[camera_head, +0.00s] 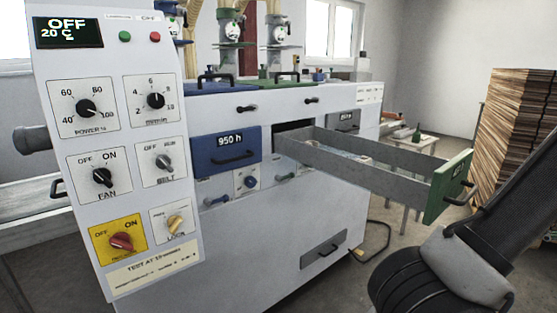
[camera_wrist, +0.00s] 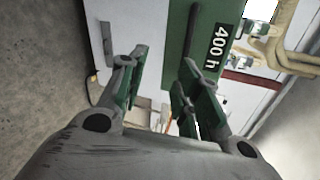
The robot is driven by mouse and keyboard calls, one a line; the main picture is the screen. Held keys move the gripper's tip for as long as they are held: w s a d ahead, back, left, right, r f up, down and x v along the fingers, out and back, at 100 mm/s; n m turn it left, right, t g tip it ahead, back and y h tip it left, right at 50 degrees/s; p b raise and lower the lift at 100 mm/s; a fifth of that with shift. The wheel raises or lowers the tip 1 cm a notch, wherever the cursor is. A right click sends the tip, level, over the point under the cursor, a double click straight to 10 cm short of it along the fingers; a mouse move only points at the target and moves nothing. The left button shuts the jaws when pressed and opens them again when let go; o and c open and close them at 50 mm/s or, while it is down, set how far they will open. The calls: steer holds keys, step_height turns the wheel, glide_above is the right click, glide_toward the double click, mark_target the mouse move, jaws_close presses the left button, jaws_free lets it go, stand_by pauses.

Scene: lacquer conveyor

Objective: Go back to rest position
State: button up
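My gripper (camera_wrist: 158,85) is open in the wrist view, its two fingers apart with nothing seen between them. In front of it is the green drawer front (camera_wrist: 210,40) with a "400 h" label and a dark handle (camera_wrist: 192,20). The handle lies just beyond the right finger; I cannot tell whether they touch. In the head view the drawer with the green front (camera_head: 441,190) is pulled far out of the white machine (camera_head: 280,225). My arm is at the lower right there, and the gripper is out of that view.
A control panel (camera_head: 123,85) on the left reads OFF and 20 C. A blue drawer (camera_head: 225,152) marked 950 h is shut. A stack of brown boards (camera_head: 515,120) stands at the right, and a small table (camera_head: 420,143) is behind the open drawer. A cable (camera_head: 380,243) lies on the floor.

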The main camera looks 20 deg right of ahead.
steer(key=a+f+m+g, duration=0.1)
steer(key=a+f+g, duration=0.3)
steer(key=a+g, duration=0.5)
steer(key=w+a+r+n+h, duration=0.1)
steer(key=w+a+r+n, duration=0.3)
steer(key=a, duration=0.4)
steer(key=w+a+r+n+h, duration=0.2)
steer(key=w+a+r+n, duration=0.2)
steer(key=a+n, duration=0.3)
steer(key=w+a+r+n+h, duration=0.1)
steer(key=w+a+r+n, duration=0.2)
steer(key=a, duration=0.8)
steer(key=w+n, duration=0.2)
steer(key=n, duration=0.1)
steer(key=shift+w+r+h, duration=0.2)
steer(key=shift+r+h, duration=0.1)
steer(key=shift+r, duration=0.1)
